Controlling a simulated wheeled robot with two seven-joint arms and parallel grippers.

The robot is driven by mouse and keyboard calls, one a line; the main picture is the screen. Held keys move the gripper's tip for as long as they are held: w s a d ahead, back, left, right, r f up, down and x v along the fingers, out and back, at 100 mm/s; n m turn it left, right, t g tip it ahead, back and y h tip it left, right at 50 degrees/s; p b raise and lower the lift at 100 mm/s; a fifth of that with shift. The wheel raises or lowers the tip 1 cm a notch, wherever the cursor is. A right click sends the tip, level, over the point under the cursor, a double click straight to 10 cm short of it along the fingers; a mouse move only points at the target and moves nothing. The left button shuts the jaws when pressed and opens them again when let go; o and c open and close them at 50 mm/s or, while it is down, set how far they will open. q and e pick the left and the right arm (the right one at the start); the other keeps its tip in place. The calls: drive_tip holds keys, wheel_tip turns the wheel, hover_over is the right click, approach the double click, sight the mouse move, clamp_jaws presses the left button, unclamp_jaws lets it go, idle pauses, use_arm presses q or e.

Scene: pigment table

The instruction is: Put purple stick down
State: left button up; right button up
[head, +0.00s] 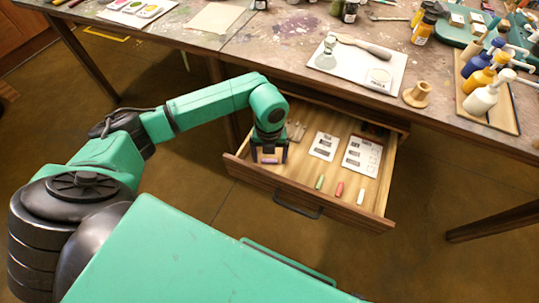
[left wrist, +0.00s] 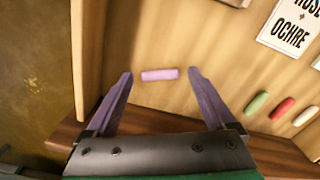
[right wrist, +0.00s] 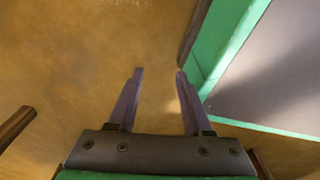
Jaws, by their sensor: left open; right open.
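The purple stick (left wrist: 160,74) lies on the wooden floor of the open drawer. In the left wrist view it lies crosswise between the tips of my left gripper (left wrist: 160,78), with a gap at each end. In the head view the stick (head: 269,161) shows between the dark fingers of my left gripper (head: 269,157), at the left end of the drawer (head: 310,183). My left gripper is open and its fingers do not touch the stick. My right gripper (right wrist: 158,75) is open and empty, above the brown floor.
Green (head: 319,183), red (head: 339,190) and white (head: 360,195) sticks lie in a row along the drawer's front. Label cards (head: 362,156) lie behind them. The table above holds a white board (head: 355,62), a wooden spool (head: 417,95) and pump bottles (head: 489,94).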

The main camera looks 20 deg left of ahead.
sight(270, 160)
use_arm(q)
wheel_tip(270, 160, up, 3)
drive_tip(key=shift+r, duration=0.1)
wheel_tip(270, 160, up, 9)
drive_tip(key=shift+p, duration=0.45)
use_arm(e)
drive_tip(key=s, duration=0.3)
drive_tip(key=shift+d+f, duration=0.25)
drive_tip(key=shift+d, duration=0.05)
drive_tip(key=shift+w+a, duration=0.15)
